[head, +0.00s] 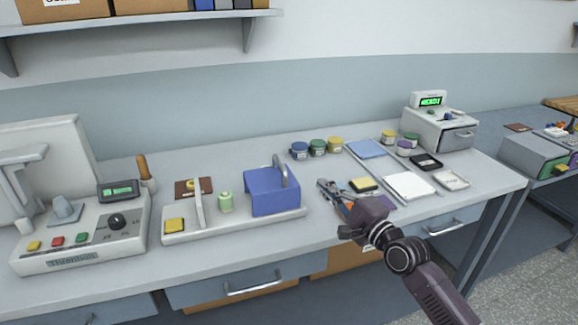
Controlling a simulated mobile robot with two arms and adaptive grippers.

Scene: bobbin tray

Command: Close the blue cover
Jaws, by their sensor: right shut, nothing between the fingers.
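The blue cover (272,197) sits over the right end of a pale tray (235,225) on the workbench, with a grey curved handle (284,172) at its top. A light green bobbin (226,202) stands uncovered to its left, beside an upright pale divider (198,200). A yellow block (175,225) lies at the tray's left end. My right gripper (327,188) reaches in from the lower right. It is shut and empty, right of the blue cover and apart from it. My left gripper is not in view.
A control box (85,250) with a knob and coloured buttons stands left of the tray. Several small jars (318,147) stand behind, right of the cover. A yellow sponge-like block (363,185) and a white pad (409,186) lie right of my gripper. A drawer unit (437,130) stands farther right.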

